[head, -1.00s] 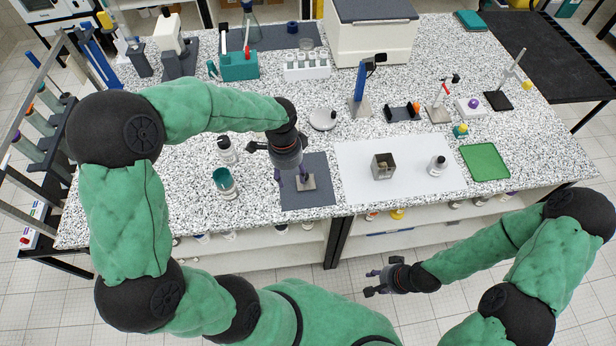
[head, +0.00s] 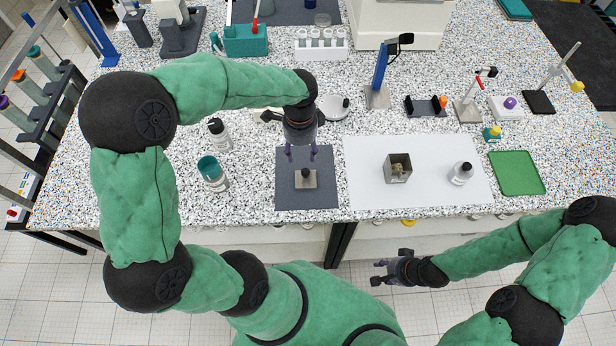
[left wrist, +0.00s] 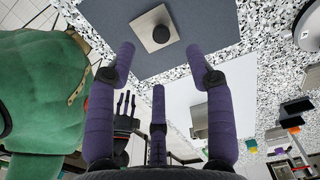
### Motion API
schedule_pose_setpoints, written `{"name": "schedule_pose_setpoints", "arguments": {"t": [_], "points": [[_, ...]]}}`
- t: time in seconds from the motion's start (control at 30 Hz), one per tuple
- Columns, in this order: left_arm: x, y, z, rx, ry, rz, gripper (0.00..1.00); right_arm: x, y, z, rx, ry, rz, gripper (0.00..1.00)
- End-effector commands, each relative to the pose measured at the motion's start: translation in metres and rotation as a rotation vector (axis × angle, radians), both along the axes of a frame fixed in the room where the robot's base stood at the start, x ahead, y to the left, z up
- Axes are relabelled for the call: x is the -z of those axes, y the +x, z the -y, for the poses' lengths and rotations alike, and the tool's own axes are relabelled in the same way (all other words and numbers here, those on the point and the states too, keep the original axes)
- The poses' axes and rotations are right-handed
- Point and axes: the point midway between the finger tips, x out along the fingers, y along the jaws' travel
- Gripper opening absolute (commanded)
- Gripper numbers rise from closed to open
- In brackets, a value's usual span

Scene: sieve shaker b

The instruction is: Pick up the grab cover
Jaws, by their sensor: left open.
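The grab cover, a square beige-grey plate with a dark round knob (head: 305,179), lies on the dark grey mat (head: 291,200). It also shows near the top of the left wrist view (left wrist: 155,30), whole and unobstructed. My left gripper (head: 301,153) is open and empty, above the mat's far part, apart from the cover. In the left wrist view its purple fingers (left wrist: 160,66) are spread, with the cover beyond their tips. My right gripper (head: 380,272) is in front of the bench, fingers apart and empty.
A white sheet (head: 430,198) to the right bears a grey square box (head: 398,169) and a white bottle with a black cap (head: 461,174). A green tray (head: 517,174) lies further right. A teal-topped jar (head: 213,175) and a black-capped bottle (head: 218,131) stand left of the mat.

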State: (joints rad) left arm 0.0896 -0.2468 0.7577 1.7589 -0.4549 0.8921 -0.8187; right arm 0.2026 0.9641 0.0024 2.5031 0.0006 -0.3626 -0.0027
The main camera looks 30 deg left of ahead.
Motion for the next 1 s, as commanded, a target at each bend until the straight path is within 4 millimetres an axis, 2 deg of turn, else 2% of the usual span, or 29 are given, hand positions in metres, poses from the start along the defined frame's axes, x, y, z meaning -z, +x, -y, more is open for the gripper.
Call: {"name": "schedule_pose_setpoints", "arguments": {"t": [0.1, 0.23, 0.53, 0.83, 1.0], "points": [[0.020, -0.001, 0.000, -0.001, 0.000, -0.004, 0.53, 0.004, 0.000, 0.000, 0.000, 0.000, 0.000, 0.40], [0.037, 0.000, 0.001, -0.001, -0.001, -0.003, 0.53, 0.007, 0.000, 0.000, 0.000, 0.000, 0.000, 0.40], [0.053, 0.001, 0.003, 0.001, -0.001, -0.001, 0.53, 0.010, 0.000, 0.000, 0.000, 0.000, 0.000, 0.40], [0.093, 0.003, 0.011, -0.001, -0.001, -0.003, 0.53, 0.019, 0.000, 0.000, 0.000, 0.000, 0.000, 0.40], [0.100, 0.004, 0.011, -0.001, -0.001, 0.001, 0.53, 0.020, 0.000, 0.000, 0.000, 0.000, 0.000, 0.40]]}}
